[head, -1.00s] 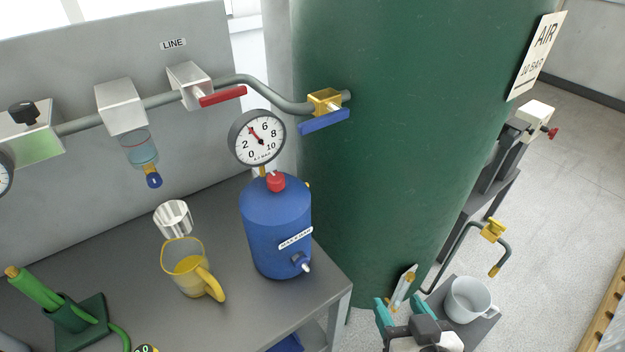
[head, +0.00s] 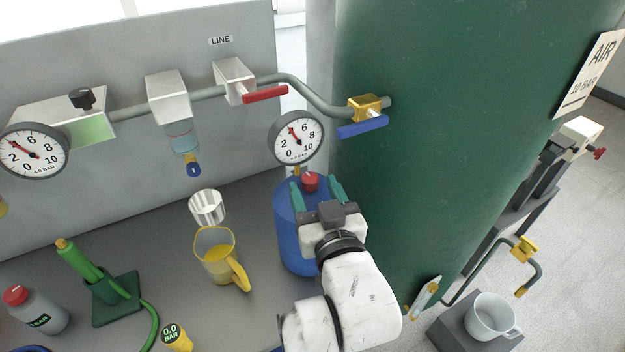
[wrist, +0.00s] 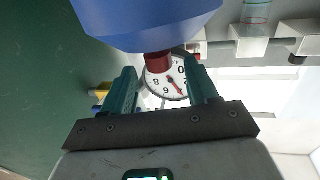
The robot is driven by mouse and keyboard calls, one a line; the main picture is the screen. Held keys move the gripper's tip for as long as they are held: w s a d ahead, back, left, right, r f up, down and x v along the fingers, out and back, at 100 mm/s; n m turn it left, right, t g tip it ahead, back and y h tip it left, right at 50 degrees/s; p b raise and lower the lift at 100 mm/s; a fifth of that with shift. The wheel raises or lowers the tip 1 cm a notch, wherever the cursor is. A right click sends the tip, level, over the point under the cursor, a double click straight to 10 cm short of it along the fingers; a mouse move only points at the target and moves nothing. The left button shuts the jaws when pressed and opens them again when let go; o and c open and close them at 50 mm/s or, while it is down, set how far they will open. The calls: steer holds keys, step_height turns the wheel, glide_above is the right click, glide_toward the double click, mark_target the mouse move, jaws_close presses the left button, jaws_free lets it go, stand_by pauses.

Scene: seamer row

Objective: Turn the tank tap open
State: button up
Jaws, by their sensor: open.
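A yellow valve (head: 366,106) with a blue lever (head: 362,127) sits on the grey pipe where it meets the green air tank (head: 450,150). The lever slants slightly up to the right. In the wrist view the yellow valve (wrist: 101,91) shows small, left of the fingers and partly covered. My gripper (head: 316,190) is open and empty, in front of the blue pressure bottle (head: 287,235), below and left of the valve. In the wrist view the red cap (wrist: 158,61) of that bottle appears between my teal fingers (wrist: 161,82); contact cannot be told.
A round gauge (head: 297,138) stands above the blue bottle, close to my fingers. A red-lever valve (head: 264,94) is on the pipe to the left. A yellow jug (head: 213,262) and metal cup (head: 207,206) stand on the bench. A white mug (head: 490,318) is at lower right.

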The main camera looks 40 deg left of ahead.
steer(key=shift+x, duration=1.1)
steer(key=shift+c, duration=0.3)
steer(key=c, duration=1)
steer(key=shift+f, duration=0.1)
